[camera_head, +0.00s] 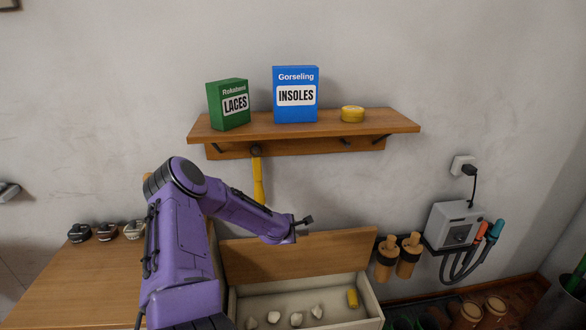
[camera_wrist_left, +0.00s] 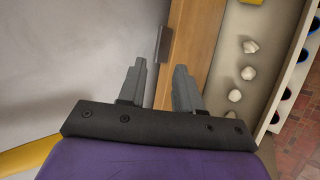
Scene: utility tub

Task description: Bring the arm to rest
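My left arm is purple and reaches in from the lower left in the head view. Its gripper (camera_head: 301,228) is in front of the wall, just above the top edge of the raised wooden lid (camera_head: 340,254). In the left wrist view the two grey fingers (camera_wrist_left: 160,76) are apart with nothing held between them. A small dark tab (camera_wrist_left: 162,44) shows just beyond the fingertips, beside the lid's wooden edge. The pale tub (camera_head: 372,312) below the lid is open and holds several whitish lumps (camera_head: 296,319) and a yellow cylinder (camera_head: 352,298). My right gripper is not in view.
A wall shelf (camera_head: 400,124) carries a green box (camera_head: 229,104), a blue box (camera_head: 296,94) and a yellow roll (camera_head: 352,114). A yellow-handled tool (camera_head: 258,180) hangs below it, close to my arm. A wooden bench (camera_head: 70,285) is at left, a grey wall unit (camera_head: 453,225) at right.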

